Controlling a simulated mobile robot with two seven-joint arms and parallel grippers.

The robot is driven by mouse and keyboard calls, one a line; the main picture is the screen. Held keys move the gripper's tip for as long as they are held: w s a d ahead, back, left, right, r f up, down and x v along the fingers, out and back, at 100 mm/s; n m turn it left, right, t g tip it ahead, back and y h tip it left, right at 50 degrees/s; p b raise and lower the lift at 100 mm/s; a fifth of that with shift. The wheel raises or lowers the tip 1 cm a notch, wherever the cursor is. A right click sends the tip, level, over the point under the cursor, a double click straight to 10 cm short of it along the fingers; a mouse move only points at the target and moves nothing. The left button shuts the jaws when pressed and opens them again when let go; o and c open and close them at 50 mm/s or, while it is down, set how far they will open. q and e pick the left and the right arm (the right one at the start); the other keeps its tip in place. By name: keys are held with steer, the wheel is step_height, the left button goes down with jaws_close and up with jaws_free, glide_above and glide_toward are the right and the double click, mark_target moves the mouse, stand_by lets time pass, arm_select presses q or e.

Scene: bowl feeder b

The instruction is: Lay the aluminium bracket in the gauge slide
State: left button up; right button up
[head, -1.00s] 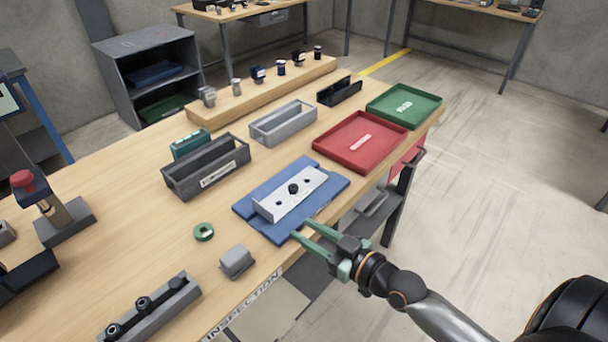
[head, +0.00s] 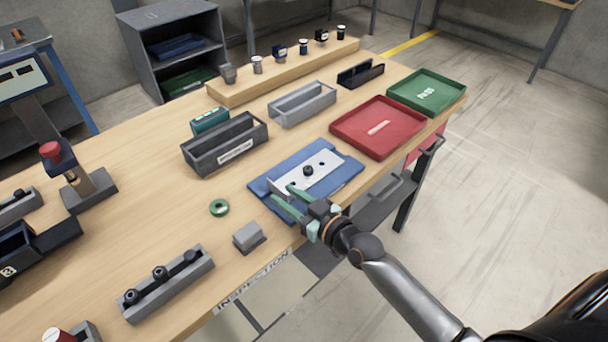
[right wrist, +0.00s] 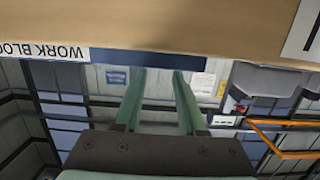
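A silver plate with a black knob and dark holes, which I take for the aluminium bracket (head: 322,164), lies flat on a blue board (head: 345,178) near the front edge of the bench. No part is clearly marked as the gauge slide; a red-knobbed device (head: 80,188) stands at the left. My right gripper (head: 281,191) is open and empty, its fingers over the near left part of the blue board, beside the plate's near end. In the right wrist view its two fingers (right wrist: 159,73) are apart, with the blue edge ahead. My left gripper is not in view.
Dark (head: 225,146) and light grey (head: 302,105) bins stand behind the board. Red (head: 345,126) and green (head: 455,96) trays lie to the right. A green ring (head: 219,208), grey block (head: 249,238) and grey rack (head: 140,312) are to the left. Bare wood lies between them.

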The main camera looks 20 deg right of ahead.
mark_target(268, 183)
steer(key=x, duration=0.4)
steer(key=shift+f, duration=0.1)
steer(key=shift+c, duration=0.2)
steer(key=shift+d, duration=0.1)
jaws_close()
stand_by(1.1)
